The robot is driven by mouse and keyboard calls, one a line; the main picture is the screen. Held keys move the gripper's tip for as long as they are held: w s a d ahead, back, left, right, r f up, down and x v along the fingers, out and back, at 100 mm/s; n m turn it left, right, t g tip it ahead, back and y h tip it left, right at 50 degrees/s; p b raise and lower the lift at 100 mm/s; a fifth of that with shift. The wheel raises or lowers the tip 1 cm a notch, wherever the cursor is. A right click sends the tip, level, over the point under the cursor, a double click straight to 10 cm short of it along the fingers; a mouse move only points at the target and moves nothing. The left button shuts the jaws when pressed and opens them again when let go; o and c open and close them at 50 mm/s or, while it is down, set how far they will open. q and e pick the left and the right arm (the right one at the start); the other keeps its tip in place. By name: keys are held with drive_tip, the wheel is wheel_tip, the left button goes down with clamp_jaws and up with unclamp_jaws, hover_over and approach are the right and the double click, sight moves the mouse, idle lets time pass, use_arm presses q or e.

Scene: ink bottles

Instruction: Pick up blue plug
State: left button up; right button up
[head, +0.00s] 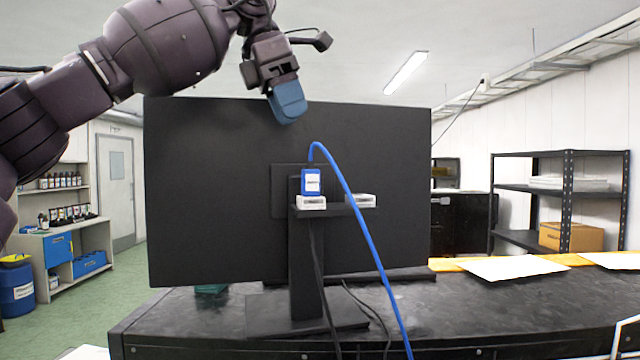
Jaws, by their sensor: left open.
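The blue plug (311,182) has a white label and stands upright at the white socket block (311,203) on a small black shelf behind the monitor. A blue cable (362,225) leaves its top, arches over and runs down to the right. A second white block (359,201) sits to the right on the same shelf, with no plug in it. My left gripper (287,103) is open above the plug and slightly to its left, clear of it. Its blue fingertips overlap in this view, so the gap between them is hidden. My right gripper is not in view.
The large black monitor back (205,190) stands on a black table (460,300). Black cables hang down the stand. White papers (500,267) lie on the table at right. A shelf rack with a cardboard box (570,236) stands behind. There is free space above the plug.

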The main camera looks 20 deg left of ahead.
sight(310, 173)
use_arm(q)
drive_tip(key=x, duration=0.4)
drive_tip(key=shift+s+d+f, duration=0.1)
drive_tip(key=shift+s+f, duration=0.15)
drive_tip(key=shift+f, duration=0.2)
drive_tip(key=shift+w+d+f, duration=0.1)
drive_tip(key=shift+w+f, duration=0.1)
drive_tip(key=shift+f, duration=0.25)
drive_tip(key=shift+d+f, duration=0.1)
drive_tip(key=shift+f, duration=0.15)
drive_tip(key=x, duration=0.4)
drive_tip(key=shift+s+f, duration=0.1)
drive_tip(key=shift+s, duration=0.3)
drive_tip(key=shift+f+p, duration=0.25)
drive_tip(key=shift+p, duration=0.05)
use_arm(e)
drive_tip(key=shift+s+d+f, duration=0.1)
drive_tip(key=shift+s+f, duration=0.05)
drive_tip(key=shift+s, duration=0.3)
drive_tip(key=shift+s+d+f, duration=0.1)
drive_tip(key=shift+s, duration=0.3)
use_arm(q)
drive_tip(key=shift+c, duration=0.3)
